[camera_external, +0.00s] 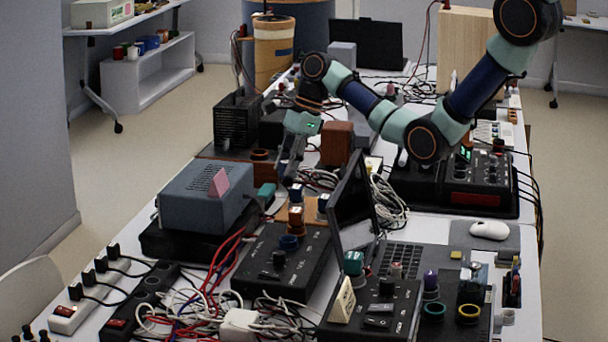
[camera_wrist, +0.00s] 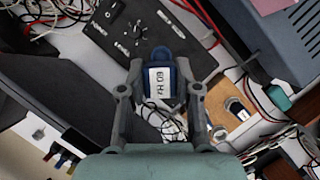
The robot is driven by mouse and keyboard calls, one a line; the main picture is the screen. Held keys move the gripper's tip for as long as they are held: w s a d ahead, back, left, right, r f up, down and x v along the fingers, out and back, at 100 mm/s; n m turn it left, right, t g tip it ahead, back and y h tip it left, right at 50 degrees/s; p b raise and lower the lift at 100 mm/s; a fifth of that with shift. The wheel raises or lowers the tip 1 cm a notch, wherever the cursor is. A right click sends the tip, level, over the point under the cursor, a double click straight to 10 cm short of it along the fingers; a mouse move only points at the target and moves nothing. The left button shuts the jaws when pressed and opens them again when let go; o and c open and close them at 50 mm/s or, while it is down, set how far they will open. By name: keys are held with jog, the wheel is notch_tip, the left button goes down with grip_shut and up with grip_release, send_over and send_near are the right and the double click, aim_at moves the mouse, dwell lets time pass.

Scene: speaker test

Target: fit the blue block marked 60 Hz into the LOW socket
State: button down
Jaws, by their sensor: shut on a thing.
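My gripper (camera_external: 291,172) points down over the bench in the external view. In the wrist view its two fingers (camera_wrist: 160,76) are shut on the sides of a blue block (camera_wrist: 160,83), whose white label reads "60 Hz". The block also shows below the fingers in the external view (camera_external: 296,193), above the bench. In the wrist view a rounded blue shape (camera_wrist: 161,56) shows just beyond the block, probably this ring. I cannot read a LOW marking.
The black panel box (camera_external: 270,268) carries a knob and switch. A wooden holder (camera_wrist: 222,122) with another labelled block (camera_wrist: 238,108) stands beside it. A grey-blue instrument (camera_external: 205,195) is at left, an open laptop screen (camera_external: 351,205) at right. Loose cables lie around.

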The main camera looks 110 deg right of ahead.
notch_tip(320, 180, down, 14)
jog(key=b, duration=0.3)
jog(key=shift+f, duration=0.2)
jog(key=shift+f, duration=0.3)
jog(key=c, duration=0.8)
grip_release()
jog(key=shift+r, duration=0.4)
jog(key=p+v, duration=0.3)
jog(key=v, duration=0.9)
jog(key=shift+f, duration=0.1)
